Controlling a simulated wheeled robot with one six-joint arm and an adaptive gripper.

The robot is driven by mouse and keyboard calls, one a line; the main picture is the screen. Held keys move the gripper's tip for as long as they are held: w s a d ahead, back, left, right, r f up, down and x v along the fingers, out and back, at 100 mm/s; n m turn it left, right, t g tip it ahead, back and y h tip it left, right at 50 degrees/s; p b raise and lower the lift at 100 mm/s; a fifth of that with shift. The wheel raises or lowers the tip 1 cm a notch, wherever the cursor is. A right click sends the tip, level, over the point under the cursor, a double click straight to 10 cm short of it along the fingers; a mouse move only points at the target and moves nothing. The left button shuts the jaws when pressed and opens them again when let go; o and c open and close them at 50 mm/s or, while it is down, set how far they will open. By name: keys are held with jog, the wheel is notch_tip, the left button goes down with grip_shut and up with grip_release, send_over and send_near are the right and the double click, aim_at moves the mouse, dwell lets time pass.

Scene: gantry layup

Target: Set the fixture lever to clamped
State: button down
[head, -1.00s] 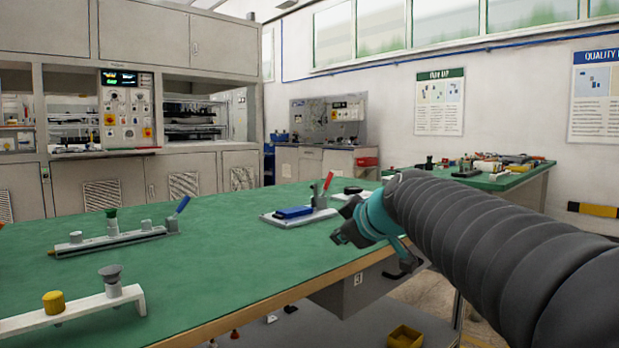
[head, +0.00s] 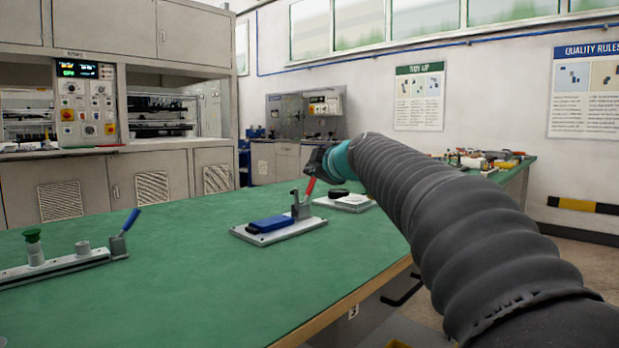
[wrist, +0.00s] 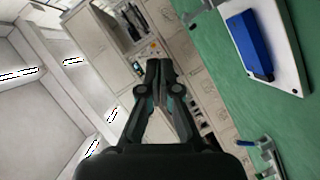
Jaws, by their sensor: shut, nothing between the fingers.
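A fixture plate (head: 262,237) lies on the green table with a blue block (head: 270,223) on it. At its right end a grey bracket carries a lever with a red handle (head: 310,186), tilted up and to the right. In the wrist view the plate (wrist: 287,62) and blue block (wrist: 249,44) are at the upper right; the red lever is not in that view. My gripper (head: 318,163) is at the top of the red handle in the head view; I cannot tell whether they touch. In the wrist view my gripper (wrist: 159,66) is shut and empty.
A rail (head: 55,268) with several posts and a blue-handled lever (head: 130,221) is on the left. A white plate with a black round part (head: 345,200) sits just behind the fixture. The green table (head: 190,300) is clear in front. A second bench (head: 512,172) stands at the right.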

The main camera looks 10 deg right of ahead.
aim_at(311, 185)
jog(key=p+x, duration=0.3)
jog(key=x, duration=0.7)
jog(key=shift+w+d, duration=0.15)
jog(key=d, duration=0.1)
jog(key=d+f, duration=0.1)
jog(key=w, duration=0.1)
jog(key=shift+d+f, duration=0.3)
jog(key=shift+d, duration=0.1)
jog(key=shift+w+d+f, duration=0.1)
jog(key=shift+d+f, duration=0.05)
jog(key=shift+d, duration=0.1)
jog(key=shift+d, duration=0.1)
